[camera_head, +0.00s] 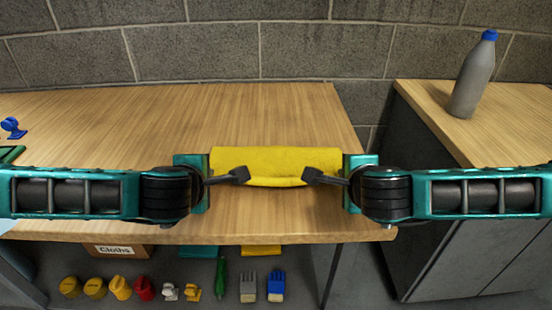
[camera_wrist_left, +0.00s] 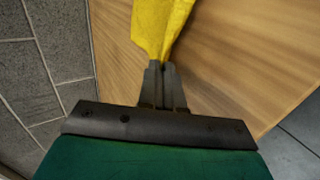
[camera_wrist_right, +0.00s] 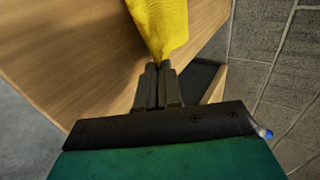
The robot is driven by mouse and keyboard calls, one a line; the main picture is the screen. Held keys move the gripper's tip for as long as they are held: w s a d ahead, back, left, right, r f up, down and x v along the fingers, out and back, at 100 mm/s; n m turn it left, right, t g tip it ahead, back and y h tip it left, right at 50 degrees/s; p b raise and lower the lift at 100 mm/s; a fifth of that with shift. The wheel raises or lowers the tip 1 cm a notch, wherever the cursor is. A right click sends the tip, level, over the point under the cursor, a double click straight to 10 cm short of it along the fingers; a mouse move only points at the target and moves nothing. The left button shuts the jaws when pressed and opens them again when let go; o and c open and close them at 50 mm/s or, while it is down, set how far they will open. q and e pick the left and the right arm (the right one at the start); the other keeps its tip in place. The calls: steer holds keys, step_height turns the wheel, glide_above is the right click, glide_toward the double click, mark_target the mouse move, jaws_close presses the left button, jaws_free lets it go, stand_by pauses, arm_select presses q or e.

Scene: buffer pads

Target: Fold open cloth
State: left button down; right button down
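A yellow cloth (camera_head: 275,161) is stretched between my two grippers over the middle of the wooden table (camera_head: 170,120). Its near edge sags slightly between them. My left gripper (camera_head: 243,175) is shut on the cloth's left end; in the left wrist view the fingers (camera_wrist_left: 161,68) pinch the cloth (camera_wrist_left: 158,25). My right gripper (camera_head: 308,176) is shut on its right end; in the right wrist view the fingers (camera_wrist_right: 160,68) pinch the cloth (camera_wrist_right: 162,25). I cannot tell whether the cloth touches the table.
A grey bottle with a blue cap (camera_head: 473,78) stands on the right counter (camera_head: 495,130), beyond a gap. A blue item (camera_head: 13,128) lies at the far left. Below the table's front edge are a box labelled Cloths (camera_head: 118,251) and several small tools. The table behind the cloth is clear.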

arm_select(q)
steer(key=c, duration=1)
jaws_free()
arm_select(e)
steer(key=c, duration=1)
jaws_free()
arm_select(q)
steer(key=s+r, duration=0.6)
steer(key=r, duration=0.3)
arm_select(e)
steer(key=s+r, duration=0.6)
steer(key=r, duration=0.3)
